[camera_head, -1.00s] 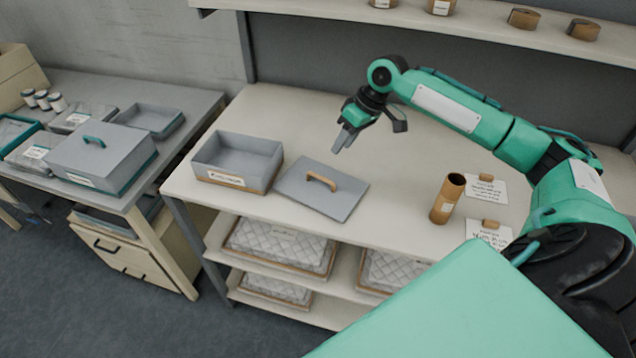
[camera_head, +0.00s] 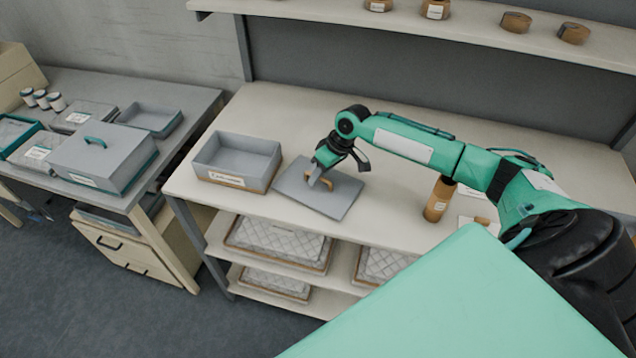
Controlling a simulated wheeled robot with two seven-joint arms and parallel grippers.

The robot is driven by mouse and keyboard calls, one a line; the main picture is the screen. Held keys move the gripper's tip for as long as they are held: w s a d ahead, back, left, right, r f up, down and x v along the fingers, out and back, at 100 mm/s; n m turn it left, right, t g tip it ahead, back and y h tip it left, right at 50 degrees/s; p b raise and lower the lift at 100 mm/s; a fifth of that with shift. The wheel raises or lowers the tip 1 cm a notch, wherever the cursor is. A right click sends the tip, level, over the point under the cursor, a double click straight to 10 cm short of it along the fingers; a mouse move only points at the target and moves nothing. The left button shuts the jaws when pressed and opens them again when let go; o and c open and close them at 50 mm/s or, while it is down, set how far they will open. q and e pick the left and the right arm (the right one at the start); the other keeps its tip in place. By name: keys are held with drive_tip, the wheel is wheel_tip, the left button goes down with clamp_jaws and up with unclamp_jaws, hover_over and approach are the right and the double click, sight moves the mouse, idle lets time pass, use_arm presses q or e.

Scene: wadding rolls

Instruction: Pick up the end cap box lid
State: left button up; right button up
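The end cap box lid (camera_head: 332,201) is a flat grey panel with a brown handle, lying on the white workbench to the right of the open box. Its handle (camera_head: 327,184) is partly hidden by my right gripper. The end cap box (camera_head: 237,159) is an open grey box with a brown base and a white label. My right gripper (camera_head: 317,182) is down over the lid, with its fingers at the handle. I cannot tell whether the fingers are closed on the handle. My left gripper is not in view.
A brown cardboard tube (camera_head: 439,199) stands right of the lid, below my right forearm. Paper cards (camera_head: 478,218) lie beside it. A shelf (camera_head: 480,28) with brown rolls runs above the bench. A side table (camera_head: 196,104) at left holds a grey lidded box (camera_head: 104,158).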

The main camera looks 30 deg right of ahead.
drive_tip(key=shift+c, duration=0.3)
clamp_jaws()
drive_tip(key=shift+r, duration=0.15)
